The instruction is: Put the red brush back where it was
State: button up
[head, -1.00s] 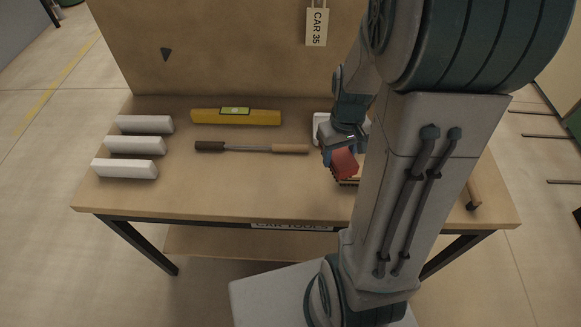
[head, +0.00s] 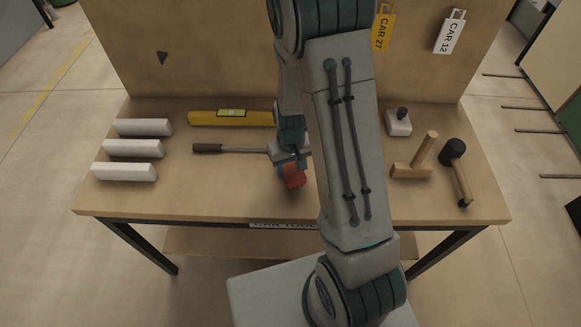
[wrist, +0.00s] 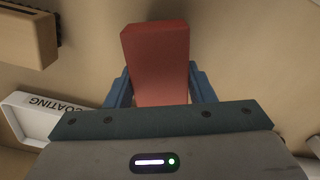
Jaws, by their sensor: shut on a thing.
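The red brush (head: 294,177) hangs from my gripper (head: 291,164) over the middle of the bench (head: 225,195). In the wrist view the red brush (wrist: 157,62) fills the middle, between the two blue fingers of my gripper (wrist: 160,88), which are shut on it. I see its red body; bristles are not visible there. My arm hides part of the bench behind and to the right of the brush.
Mallets (head: 412,170) (head: 455,155) lie at right. In the wrist view, a white tray labelled COATING (wrist: 40,118) and a wooden brush (wrist: 28,35) show at left.

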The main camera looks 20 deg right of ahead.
jog(key=shift+f, duration=0.6)
jog(key=shift+f, duration=0.2)
jog(key=o, duration=0.9)
jog(key=shift+o, duration=0.2)
